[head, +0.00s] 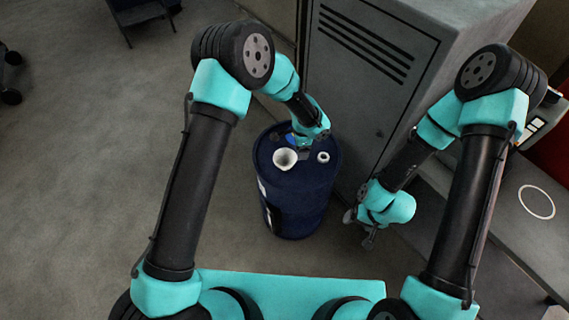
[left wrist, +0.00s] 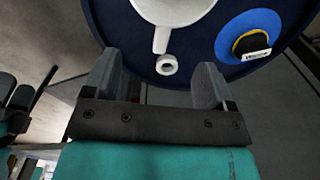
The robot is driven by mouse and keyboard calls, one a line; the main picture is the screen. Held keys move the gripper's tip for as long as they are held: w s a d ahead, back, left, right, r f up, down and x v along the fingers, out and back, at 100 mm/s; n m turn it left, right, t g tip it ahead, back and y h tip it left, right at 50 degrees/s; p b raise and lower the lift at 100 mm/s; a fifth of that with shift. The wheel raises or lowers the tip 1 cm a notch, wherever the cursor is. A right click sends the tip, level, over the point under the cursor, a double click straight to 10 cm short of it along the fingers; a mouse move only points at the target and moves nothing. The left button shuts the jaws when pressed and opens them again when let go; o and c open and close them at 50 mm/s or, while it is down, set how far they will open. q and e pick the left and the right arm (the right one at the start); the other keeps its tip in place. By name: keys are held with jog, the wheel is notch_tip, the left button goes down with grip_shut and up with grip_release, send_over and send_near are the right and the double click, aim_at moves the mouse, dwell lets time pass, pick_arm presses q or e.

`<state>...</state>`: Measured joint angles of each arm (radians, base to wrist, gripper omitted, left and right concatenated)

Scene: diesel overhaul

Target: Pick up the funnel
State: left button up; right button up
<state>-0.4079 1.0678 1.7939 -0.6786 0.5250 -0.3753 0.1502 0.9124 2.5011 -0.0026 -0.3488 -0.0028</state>
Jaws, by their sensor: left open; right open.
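The white funnel (head: 285,159) is on top of the dark blue drum (head: 297,207), its wide mouth visible in the head view. In the left wrist view the funnel (left wrist: 172,10) is cut off by the top edge, and a narrow white part of it points toward my left gripper (left wrist: 155,72). That gripper is open, with nothing between its fingers, just short of the funnel. In the head view it is at the drum's far side, its fingers mostly hidden. My right gripper (head: 361,227) is open and empty, right of the drum.
A small white ring (head: 323,157) is on the drum top; it also shows in the left wrist view (left wrist: 167,65). A blue disc (left wrist: 248,36) with a yellow and black centre lies beside the funnel. A grey cabinet (head: 365,85) stands close behind the drum. The left floor is largely clear.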

aim_at(290, 162)
pick_arm(q)
jog(key=shift+f, duration=1.9)
jog(key=shift+f, duration=0.1)
jog(key=shift+w+a+f, duration=0.1)
jog(key=shift+a+f, duration=0.05)
jog(key=shift+f, duration=1.1)
jog(key=shift+a+f, duration=0.1)
jog(key=shift+f, duration=1.15)
jog(key=shift+c, duration=0.3)
grip_shut()
